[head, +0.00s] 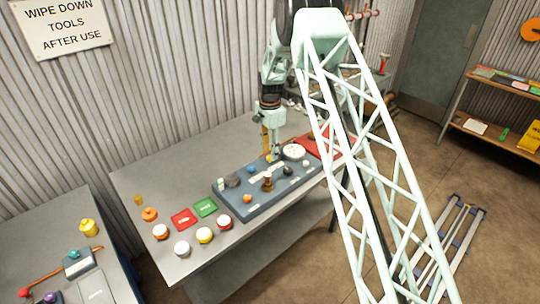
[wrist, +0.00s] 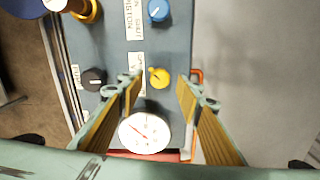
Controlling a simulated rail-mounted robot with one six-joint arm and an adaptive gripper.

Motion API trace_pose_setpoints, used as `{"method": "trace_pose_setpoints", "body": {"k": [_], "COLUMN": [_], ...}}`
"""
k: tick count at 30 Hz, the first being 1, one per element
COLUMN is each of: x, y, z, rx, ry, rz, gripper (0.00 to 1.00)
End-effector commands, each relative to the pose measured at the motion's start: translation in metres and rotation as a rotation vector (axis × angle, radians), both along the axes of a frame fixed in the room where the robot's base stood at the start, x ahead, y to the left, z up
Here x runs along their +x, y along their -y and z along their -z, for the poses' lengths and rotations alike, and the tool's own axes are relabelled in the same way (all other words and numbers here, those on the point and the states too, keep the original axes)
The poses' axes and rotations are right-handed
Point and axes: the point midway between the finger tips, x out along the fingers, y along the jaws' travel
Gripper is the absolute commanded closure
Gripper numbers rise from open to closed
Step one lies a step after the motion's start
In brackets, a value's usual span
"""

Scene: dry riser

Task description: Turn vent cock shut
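A small yellow knob with a pointer (wrist: 158,77) sits on the blue-grey panel, in line between my fingertips. It is likely the vent cock, but the label beside it is partly hidden by a finger. My gripper (wrist: 158,92) is open, one finger on each side of the knob, with gaps on both sides. I cannot tell how far above the panel the tips are. In the head view, my gripper (head: 272,154) points down over the back of the panel (head: 245,205).
A white dial gauge (wrist: 145,133) is close by the fingers. A black knob (wrist: 94,79), a blue knob (wrist: 158,10) and a brass fitting (wrist: 86,10) share the panel. A red handle-like part (wrist: 197,76) lies near the right finger.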

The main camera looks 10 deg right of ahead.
Motion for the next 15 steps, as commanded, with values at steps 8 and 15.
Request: {"method": "trace_pose_setpoints", "body": {"k": [8, 15], "x": [0.000, 0.000], "y": [0.000, 0.000], "z": [0.020, 0.023], "rx": [0.000, 0.000], "ry": [-0.001, 0.000], "rz": [0.000, 0.000], "gripper": [0.67, 0.67]}}
